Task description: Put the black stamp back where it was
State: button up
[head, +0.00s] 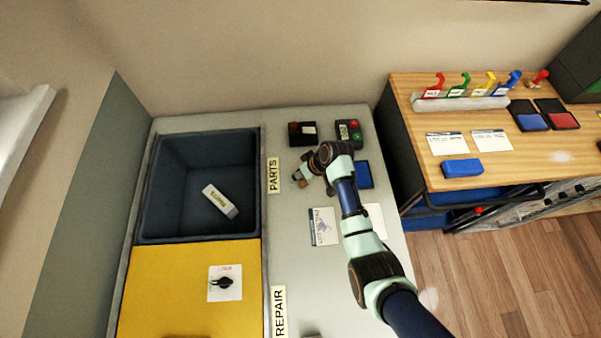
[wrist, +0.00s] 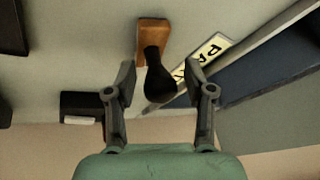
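The black stamp (wrist: 157,80) shows in the wrist view, with a dark rounded handle and a brown wooden base (wrist: 152,35). Its handle end is between the two fingers of my gripper (wrist: 158,74), with a visible gap on each side. My gripper is open. In the head view my gripper (head: 304,174) is low over the grey table (head: 290,245), just right of the PARTS label (head: 273,175). The stamp is mostly hidden there; a small brown piece (head: 303,183) shows by the fingers. I cannot tell whether the base touches the table.
A dark ink pad box (head: 296,139), a device with buttons (head: 349,133) and a blue pad (head: 365,176) lie near my gripper. A card (head: 323,227) lies in front. A wooden desk (head: 530,160) stands right.

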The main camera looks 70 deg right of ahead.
jog(key=p+v, duration=0.3)
jog(key=v, duration=0.9)
jog(key=shift+r+p, duration=0.15)
jog(key=shift+p, duration=0.15)
jog(key=w+a+r+n+t+h, duration=0.1)
jog(key=w+a+r+n, duration=0.1)
jog(key=w+a+r, duration=0.45)
jog(key=w+a+r+n+t, duration=0.2)
jog(key=w+a+r, duration=0.2)
jog(key=w+a, duration=0.6)
jog(key=s+a+r+t, duration=0.1)
jog(key=a+r, duration=0.3)
jog(key=a, duration=0.4)
jog(key=s+a+r+n+t+y, duration=0.1)
jog(key=a+r+t, duration=0.1)
jog(key=a+r, duration=0.3)
jog(key=s+a+r+n+t, duration=0.1)
jog(key=a+r, duration=0.3)
jog(key=a, duration=0.7)
jog(key=shift+r, duration=0.3)
